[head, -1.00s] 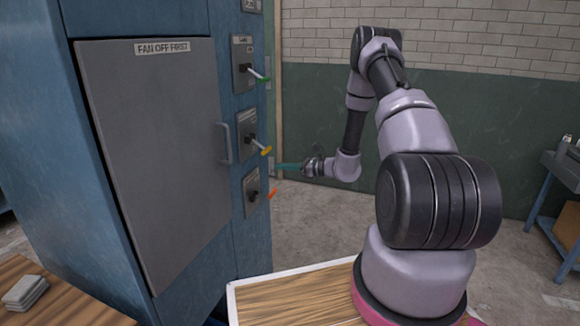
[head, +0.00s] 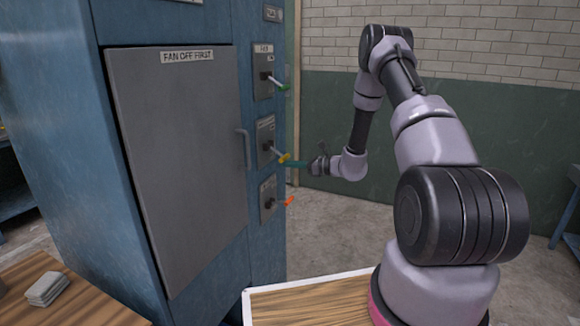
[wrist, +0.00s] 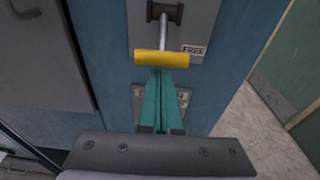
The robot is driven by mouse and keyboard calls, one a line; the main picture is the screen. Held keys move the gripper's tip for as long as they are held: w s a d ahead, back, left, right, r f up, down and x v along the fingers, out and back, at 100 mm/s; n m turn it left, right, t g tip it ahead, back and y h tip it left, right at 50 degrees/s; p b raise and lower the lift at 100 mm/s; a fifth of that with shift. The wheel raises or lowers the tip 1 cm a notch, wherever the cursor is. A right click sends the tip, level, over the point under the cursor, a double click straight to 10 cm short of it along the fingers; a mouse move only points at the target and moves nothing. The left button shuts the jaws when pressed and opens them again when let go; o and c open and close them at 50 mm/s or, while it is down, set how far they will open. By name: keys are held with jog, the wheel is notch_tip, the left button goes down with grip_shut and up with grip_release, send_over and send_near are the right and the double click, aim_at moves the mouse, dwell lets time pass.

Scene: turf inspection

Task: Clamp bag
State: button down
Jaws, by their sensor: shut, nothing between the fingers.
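A blue cabinet (head: 115,250) has a column of three levers on its right side. The top lever has a green handle (head: 284,87), the middle a yellow handle (head: 284,158), the bottom an orange handle (head: 289,201). In the wrist view the yellow handle (wrist: 165,58) lies level across the picture on a metal stem, beside a label reading FREE. My gripper (wrist: 162,75) has teal fingers, shut and empty. Their tips are just below the yellow handle in the picture and partly hidden by it; I cannot tell whether they touch. No bag is recognisable.
A closed grey door (head: 180,170) labelled FAN OFF FIRST, with a handle (head: 244,148), fills the cabinet front. A wooden top (head: 85,295) with a stack of grey pads (head: 46,289) is at lower left. Open floor (head: 330,225) lies right of the cabinet.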

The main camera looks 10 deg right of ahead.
jog(key=shift+s+d+r, duration=0.1)
jog(key=shift+r, duration=0.15)
jog(key=shift+s+d+r+g+h, duration=0.15)
jog(key=shift+r+g+h, duration=0.2)
jog(key=shift+g+h, duration=0.2)
jog(key=shift+r, duration=0.1)
jog(key=shift+s+d+r+g+h, duration=0.15)
jog(key=shift+r+g+h, duration=0.15)
jog(key=shift+r+h, duration=0.25)
jog(key=shift+w+d+r+g+h, duration=0.1)
jog(key=shift+r+g+h, duration=0.15)
jog(key=shift+r+h, duration=0.25)
notch_tip(320, 180, up, 7)
jog(key=g+h, duration=0.3)
jog(key=h, duration=0.1)
jog(key=shift+w+a+r, duration=0.2)
jog(key=shift+a, duration=0.15)
jog(key=shift+w+r, duration=0.1)
jog(key=shift+r, duration=0.05)
